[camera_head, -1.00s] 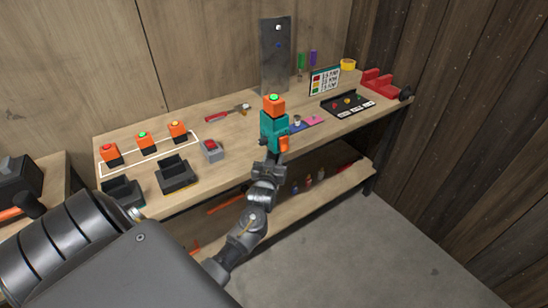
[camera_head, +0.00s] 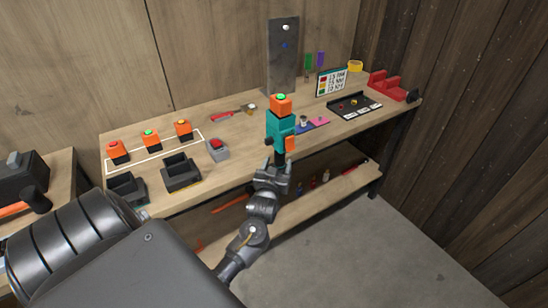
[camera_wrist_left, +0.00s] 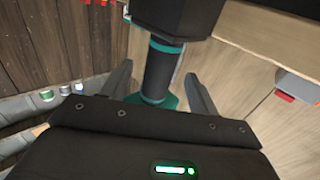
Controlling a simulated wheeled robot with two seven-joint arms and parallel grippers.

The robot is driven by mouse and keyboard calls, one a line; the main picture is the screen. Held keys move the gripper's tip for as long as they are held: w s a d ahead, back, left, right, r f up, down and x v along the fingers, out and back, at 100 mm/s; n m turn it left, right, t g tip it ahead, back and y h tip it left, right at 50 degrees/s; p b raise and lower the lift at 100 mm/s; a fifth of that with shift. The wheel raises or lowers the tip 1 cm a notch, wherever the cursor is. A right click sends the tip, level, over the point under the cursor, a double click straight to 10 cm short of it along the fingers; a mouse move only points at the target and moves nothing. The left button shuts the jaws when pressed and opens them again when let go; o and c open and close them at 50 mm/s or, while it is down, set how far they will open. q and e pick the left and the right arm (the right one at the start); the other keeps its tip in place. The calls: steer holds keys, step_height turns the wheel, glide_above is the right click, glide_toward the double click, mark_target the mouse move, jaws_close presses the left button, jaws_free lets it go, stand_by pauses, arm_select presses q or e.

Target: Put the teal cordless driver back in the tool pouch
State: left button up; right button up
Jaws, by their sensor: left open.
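The teal cordless driver (camera_head: 281,127) appears at the front edge of the workbench in the head view, with an orange block with a green light on top. In the left wrist view, a black shaft with teal bands (camera_wrist_left: 160,72), apparently its handle, runs between the fingers below a dark block. My left gripper (camera_head: 273,178) is just below the driver in the head view, with its jaws open. The wrist view shows clear gaps beside the shaft. What supports the driver is hidden. I cannot make out the tool pouch. My right gripper is not in view.
The workbench (camera_head: 232,160) holds several orange blocks with lights (camera_head: 150,138) at the left, two black docks (camera_head: 181,173), a red-button box (camera_head: 217,150), a metal plate (camera_head: 283,60) and a red stand (camera_head: 385,84). A lower shelf (camera_head: 325,196) holds small items. The floor at right is clear.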

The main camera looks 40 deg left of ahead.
arm_select(q)
steer(key=b+v, duration=0.1)
steer(key=v, duration=0.6)
steer(key=shift+s, duration=0.15)
